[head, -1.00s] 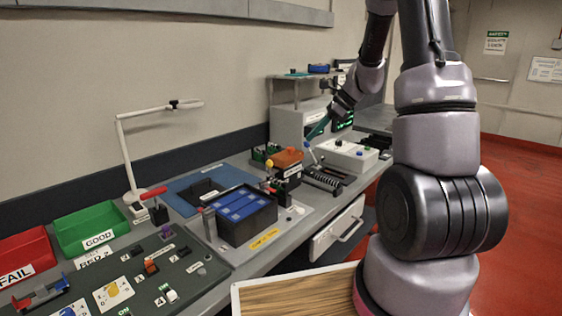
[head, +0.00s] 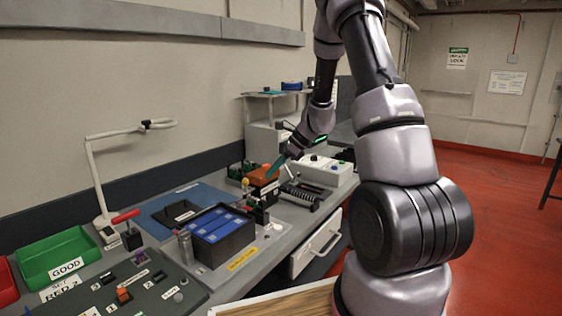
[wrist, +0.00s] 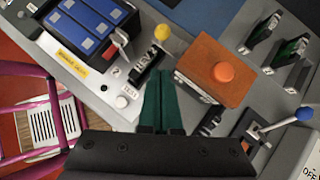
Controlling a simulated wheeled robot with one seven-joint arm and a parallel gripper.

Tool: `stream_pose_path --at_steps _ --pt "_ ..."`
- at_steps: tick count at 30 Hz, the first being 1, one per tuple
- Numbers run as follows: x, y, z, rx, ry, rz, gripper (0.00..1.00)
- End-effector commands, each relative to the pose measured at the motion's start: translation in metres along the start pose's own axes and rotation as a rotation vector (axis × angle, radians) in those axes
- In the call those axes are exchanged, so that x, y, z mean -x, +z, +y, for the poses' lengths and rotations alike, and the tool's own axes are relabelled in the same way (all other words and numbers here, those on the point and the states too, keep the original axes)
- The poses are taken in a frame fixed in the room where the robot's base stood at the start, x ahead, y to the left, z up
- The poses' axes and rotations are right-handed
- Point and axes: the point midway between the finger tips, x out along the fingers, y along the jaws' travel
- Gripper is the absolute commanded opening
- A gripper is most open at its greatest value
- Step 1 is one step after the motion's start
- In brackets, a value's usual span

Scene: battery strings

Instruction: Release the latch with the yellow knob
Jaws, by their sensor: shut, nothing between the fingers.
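The yellow knob (wrist: 162,32) tops a short lever beside a black labelled block (wrist: 148,66), just beyond my fingertips in the wrist view. It also shows as a small yellow ball (head: 245,182) in the head view, left of the orange box. My gripper (wrist: 163,78) has its green fingers together, empty, pointing toward the black block and knob. A gap shows between fingertips and knob in the picture. In the head view my gripper (head: 272,172) is by the orange box (head: 263,176). I cannot tell its height over the bench.
The orange box (wrist: 205,78) with a round button stands right of my fingers. A blue-knobbed lever (wrist: 303,114) is farther right. The blue battery pack (wrist: 88,25) is at upper left, with a red-handled lever beside it. A pink frame (wrist: 40,110) is at lower left.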

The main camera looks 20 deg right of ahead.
Motion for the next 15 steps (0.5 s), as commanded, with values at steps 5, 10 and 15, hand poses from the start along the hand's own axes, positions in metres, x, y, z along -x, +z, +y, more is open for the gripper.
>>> stream_pose_path --at_steps 5,10,15 --pt "-0.030 0.011 0.000 0.004 0.002 0.000 0.00" --pt "-0.043 0.022 0.000 0.002 0.001 0.000 0.00" --pt "-0.047 0.025 0.000 0.001 -0.001 0.000 0.00"
